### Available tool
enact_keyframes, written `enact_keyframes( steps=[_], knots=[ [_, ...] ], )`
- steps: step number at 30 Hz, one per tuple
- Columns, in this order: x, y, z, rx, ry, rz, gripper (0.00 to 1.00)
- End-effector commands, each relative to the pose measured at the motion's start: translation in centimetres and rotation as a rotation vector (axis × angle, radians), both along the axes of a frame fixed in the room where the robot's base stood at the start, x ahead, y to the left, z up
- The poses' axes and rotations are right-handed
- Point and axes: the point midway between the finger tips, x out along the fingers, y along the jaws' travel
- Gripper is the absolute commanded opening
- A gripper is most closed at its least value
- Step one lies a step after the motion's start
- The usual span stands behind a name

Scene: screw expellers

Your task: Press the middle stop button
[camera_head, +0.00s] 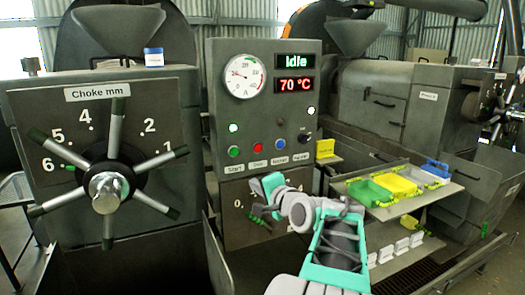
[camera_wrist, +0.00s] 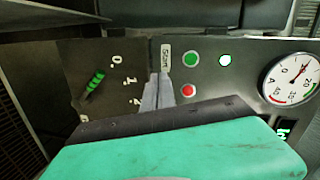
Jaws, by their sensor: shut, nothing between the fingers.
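The red stop button (camera_head: 257,147) is on the middle grey panel (camera_head: 273,105), between a green start button (camera_head: 233,151) and a blue button (camera_head: 280,143). In the wrist view, the red button (camera_wrist: 188,90) is just right of the fingertips, below the green button (camera_wrist: 190,58). My gripper (camera_wrist: 158,76) is shut and empty, and its fingers cover part of the labels beside the red button. In the head view, my gripper (camera_head: 262,187) is below the button row, in front of the panel. I cannot tell whether the fingertips touch the panel.
A large choke wheel (camera_head: 107,185) stands at the left. A tray (camera_head: 385,212) with green, yellow and blue containers juts out right of my arm. A dial with a green pointer (camera_wrist: 95,84) is left of the fingers in the wrist view. The display (camera_head: 295,60) reads "Idle".

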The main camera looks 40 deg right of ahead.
Motion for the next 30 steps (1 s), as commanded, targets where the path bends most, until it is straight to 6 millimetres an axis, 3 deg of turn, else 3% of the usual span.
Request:
enact_keyframes(
  steps=[1,3,5,16,20,30],
  knots=[
    [-1.4,-3.0,1.6,0.056,-0.079,-0.054,0.0],
    [-2.8,-5.4,3.4,0.115,-0.17,-0.092,0.0],
    [-3.5,-6.4,4.3,0.14,-0.214,-0.107,0.0],
    [-3.5,-6.7,4.7,0.152,-0.232,-0.109,0.0],
    [-2.2,-7.0,4.8,0.153,-0.229,-0.108,0.0],
    [4.7,-9.0,4.9,0.152,-0.228,-0.107,0.0]
  ],
)
